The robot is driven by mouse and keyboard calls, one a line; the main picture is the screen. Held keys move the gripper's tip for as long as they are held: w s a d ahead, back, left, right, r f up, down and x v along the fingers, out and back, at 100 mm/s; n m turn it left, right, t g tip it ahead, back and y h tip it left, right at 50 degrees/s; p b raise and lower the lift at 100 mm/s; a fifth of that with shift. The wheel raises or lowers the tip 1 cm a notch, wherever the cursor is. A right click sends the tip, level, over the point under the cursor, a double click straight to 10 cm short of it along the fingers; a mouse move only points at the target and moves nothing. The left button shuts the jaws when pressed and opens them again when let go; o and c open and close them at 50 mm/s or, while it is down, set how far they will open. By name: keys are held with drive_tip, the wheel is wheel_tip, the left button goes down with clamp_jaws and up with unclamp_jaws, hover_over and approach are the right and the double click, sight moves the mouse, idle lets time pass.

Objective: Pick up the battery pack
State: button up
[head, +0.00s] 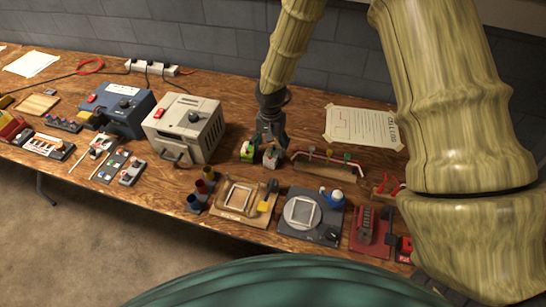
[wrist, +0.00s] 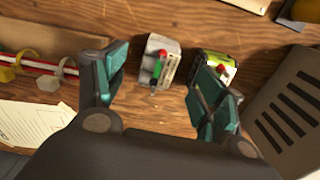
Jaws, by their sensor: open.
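Two small battery-like blocks stand side by side on the wooden bench. One is grey-white (head: 270,158) with red and dark terminals on top; it also shows in the wrist view (wrist: 155,66). The other is green and white (head: 247,151), with a red terminal; it also shows in the wrist view (wrist: 226,62). I cannot tell which is the battery pack. My gripper (head: 271,141) points down over them, open and empty. In the wrist view the grey-white block appears between the fingers, and the right finger hides part of the green one. Contact is not visible.
A beige power unit (head: 185,125) stands close on the left, with a blue unit (head: 115,106) beyond it. A rack with red-and-white rods (head: 322,158) stands on the right. A paper sheet (head: 362,127) lies behind it. Fixtures and a grey plate (head: 318,228) line the front edge.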

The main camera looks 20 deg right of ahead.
sight(272, 153)
drive_tip(key=w+f, duration=0.1)
drive_tip(key=f, duration=0.1)
drive_tip(key=shift+w+f+p, duration=0.3)
drive_tip(key=shift+w+p, duration=0.05)
drive_tip(key=shift+s+d+f, duration=0.1)
drive_tip(key=shift+d+f, duration=0.05)
drive_tip(key=shift+f, duration=0.15)
drive_tip(key=shift+s+d+f+p, duration=0.15)
drive_tip(key=shift+s+f+p, duration=0.35)
drive_tip(key=shift+s, duration=0.2)
drive_tip(key=shift+s+f, duration=0.15)
drive_tip(key=shift+f, duration=0.1)
drive_tip(key=shift+w+f, duration=0.65)
drive_tip(key=shift+f, duration=0.25)
drive_tip(key=shift+s+r, duration=0.3)
drive_tip(key=shift+w+f, duration=0.15)
drive_tip(key=c, duration=1.4)
